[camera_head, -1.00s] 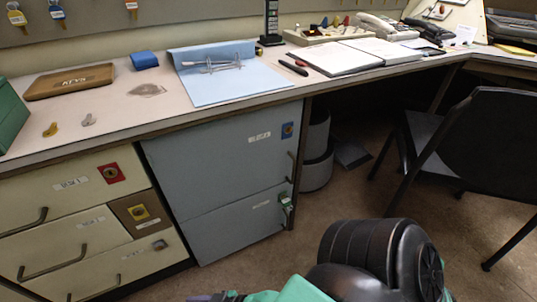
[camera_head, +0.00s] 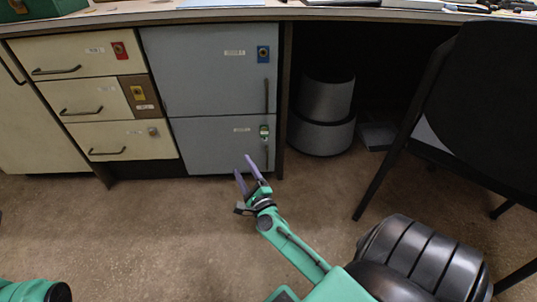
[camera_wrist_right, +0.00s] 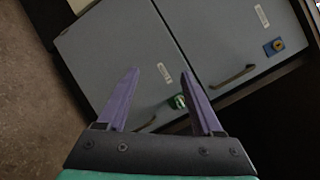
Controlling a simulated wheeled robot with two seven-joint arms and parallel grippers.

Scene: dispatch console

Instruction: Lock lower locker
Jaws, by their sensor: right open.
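The lower locker (camera_head: 215,147) is a grey-blue door under the desk, below a larger upper locker (camera_head: 205,75). It looks closed. A green lock with something small and pale on it (camera_head: 264,131) sits at its upper right corner, above a vertical handle (camera_head: 266,157). My right gripper (camera_head: 246,170) has purple fingers, spread apart and empty, in front of the door's lower part. In the right wrist view the fingers (camera_wrist_right: 160,90) point at the lockers, and the green lock (camera_wrist_right: 178,102) shows beside the right finger. My left gripper is not in view; only a green part of my left arm shows.
Cream drawers (camera_head: 90,99) with red and yellow locks stand left of the lockers. A grey cylindrical bin (camera_head: 323,122) stands under the desk to the right. A black chair (camera_head: 470,110) stands at the right. The floor before the lockers is clear.

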